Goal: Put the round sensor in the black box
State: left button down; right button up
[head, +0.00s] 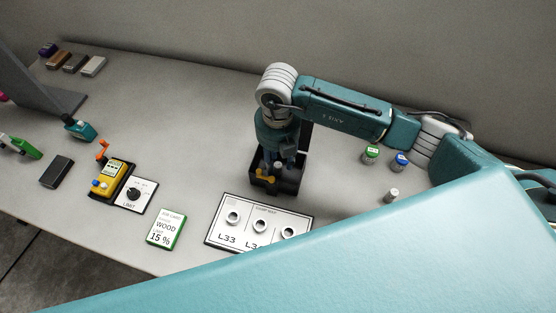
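The black box (289,187) stands open-topped on the table near the middle of the head view. My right gripper (279,164) points down into it from above, with its fingertips partly hidden by the box and the arm. I cannot tell whether the fingers are open or shut, or whether they hold anything. Something yellowish (265,177) shows inside the box at the front left, too small to identify. I cannot pick out the round sensor with certainty. My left gripper is out of view.
Right of the box stand a green-topped jar (371,154), a blue-topped jar (400,160) and a small pale cylinder (391,195). A labelled holder board (213,238), moisture card (166,230), limit dial (134,196) and yellow meter (110,179) lie in front and left. The back-middle table is clear.

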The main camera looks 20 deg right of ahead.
aim_at(278, 165)
notch_tip(278, 165, up, 12)
jog(key=b, duration=0.2)
jog(key=shift+f, duration=0.25)
jog(key=shift+f, duration=0.1)
